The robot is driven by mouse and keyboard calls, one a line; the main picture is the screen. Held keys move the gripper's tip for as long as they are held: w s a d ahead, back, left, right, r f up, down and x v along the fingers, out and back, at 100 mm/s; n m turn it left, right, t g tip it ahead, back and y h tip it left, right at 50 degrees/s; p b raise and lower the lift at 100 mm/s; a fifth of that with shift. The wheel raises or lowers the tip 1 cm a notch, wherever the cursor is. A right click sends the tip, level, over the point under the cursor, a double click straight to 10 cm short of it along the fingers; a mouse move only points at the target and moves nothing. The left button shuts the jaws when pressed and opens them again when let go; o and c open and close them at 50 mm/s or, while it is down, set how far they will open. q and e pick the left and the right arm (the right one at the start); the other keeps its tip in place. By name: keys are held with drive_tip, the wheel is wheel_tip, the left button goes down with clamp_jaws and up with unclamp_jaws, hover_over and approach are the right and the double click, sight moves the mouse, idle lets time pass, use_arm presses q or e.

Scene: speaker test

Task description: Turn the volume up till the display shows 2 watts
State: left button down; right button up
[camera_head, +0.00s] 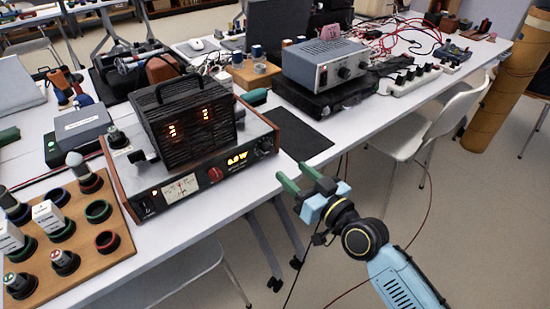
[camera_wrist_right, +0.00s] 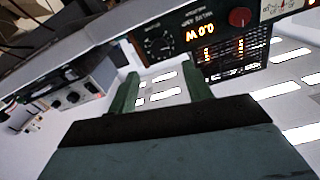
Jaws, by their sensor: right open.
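The amplifier (camera_head: 222,177) stands on the white table with a dark ribbed block on top. Its amber display (camera_head: 237,160) seems to read 0.0 W; the display also shows upside down in the right wrist view (camera_wrist_right: 201,32). A dark knob with a dial scale (camera_wrist_right: 158,46) is beside the display; in the head view the knob (camera_head: 264,144) is near the panel's right end. My right gripper (camera_head: 299,177) is open and empty, with green fingers, in front of and to the right of the panel, apart from the knob. My left gripper is out of view.
A red knob (camera_head: 215,174) and a needle meter (camera_head: 180,188) are on the same panel. A wooden board (camera_head: 128,252) with several cups and knobs lies at the left. A grey power unit (camera_head: 325,64) stands behind right. A white chair (camera_head: 440,120) is at the right.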

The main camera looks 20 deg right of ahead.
sight(270, 152)
drive_tip(key=b+x, duration=0.1)
drive_tip(key=x, duration=0.5)
drive_tip(key=shift+w, duration=0.25)
drive_tip(key=shift+x, duration=0.8)
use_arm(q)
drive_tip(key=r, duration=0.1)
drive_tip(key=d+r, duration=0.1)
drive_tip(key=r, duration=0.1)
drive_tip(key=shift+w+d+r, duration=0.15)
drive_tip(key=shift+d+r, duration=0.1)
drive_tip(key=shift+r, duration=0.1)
use_arm(e)
drive_tip(key=shift+f, duration=0.1)
drive_tip(key=c, duration=1)
drive_tip(key=shift+m, duration=0.3)
drive_tip(key=m+p, duration=0.3)
drive_tip(key=m, duration=0.3)
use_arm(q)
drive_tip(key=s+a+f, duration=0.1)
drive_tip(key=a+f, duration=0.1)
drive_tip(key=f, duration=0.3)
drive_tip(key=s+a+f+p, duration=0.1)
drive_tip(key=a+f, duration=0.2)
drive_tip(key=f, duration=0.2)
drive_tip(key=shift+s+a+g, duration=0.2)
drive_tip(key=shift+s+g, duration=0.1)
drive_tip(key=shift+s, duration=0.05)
use_arm(e)
drive_tip(key=shift+m, duration=2)
